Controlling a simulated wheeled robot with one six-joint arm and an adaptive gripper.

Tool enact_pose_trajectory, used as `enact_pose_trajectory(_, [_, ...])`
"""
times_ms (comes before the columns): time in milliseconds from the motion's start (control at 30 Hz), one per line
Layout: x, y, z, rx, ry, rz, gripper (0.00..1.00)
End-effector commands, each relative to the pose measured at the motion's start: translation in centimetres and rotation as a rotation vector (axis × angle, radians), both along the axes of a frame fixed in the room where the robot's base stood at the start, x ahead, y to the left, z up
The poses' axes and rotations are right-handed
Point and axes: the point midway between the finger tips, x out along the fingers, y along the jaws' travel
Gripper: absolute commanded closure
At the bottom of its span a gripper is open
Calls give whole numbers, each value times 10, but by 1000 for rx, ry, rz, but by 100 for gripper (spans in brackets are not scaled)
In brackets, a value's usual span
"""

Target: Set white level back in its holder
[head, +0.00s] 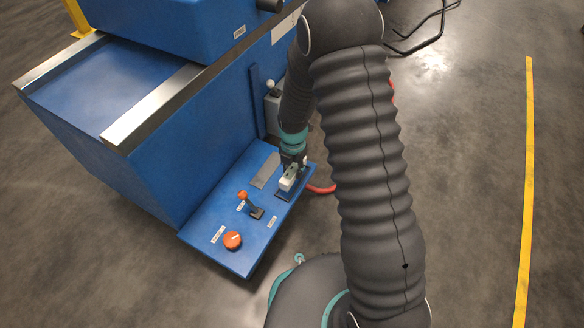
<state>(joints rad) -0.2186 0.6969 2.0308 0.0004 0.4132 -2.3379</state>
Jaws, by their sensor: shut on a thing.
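The white level (287,182) is a small pale block at the right end of the blue shelf (225,250). My gripper (291,166) reaches down from above and is shut on it. A dark flat piece (282,196), perhaps its holder, shows just below the level in the picture. I cannot tell whether the level touches it or hangs just above it. The fingers and arm hide part of the level's far end.
An orange-topped lever (243,196) and an orange knob (233,240) stand on the shelf to the left. A grey plate (265,170) lies close by. The big blue machine (150,130) rises behind.

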Motion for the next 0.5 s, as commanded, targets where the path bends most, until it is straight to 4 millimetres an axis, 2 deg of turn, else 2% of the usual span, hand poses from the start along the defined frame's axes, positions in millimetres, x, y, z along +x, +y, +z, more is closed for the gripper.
enact_pose_trajectory(500, [0,0,-14,0,-1,0,100])
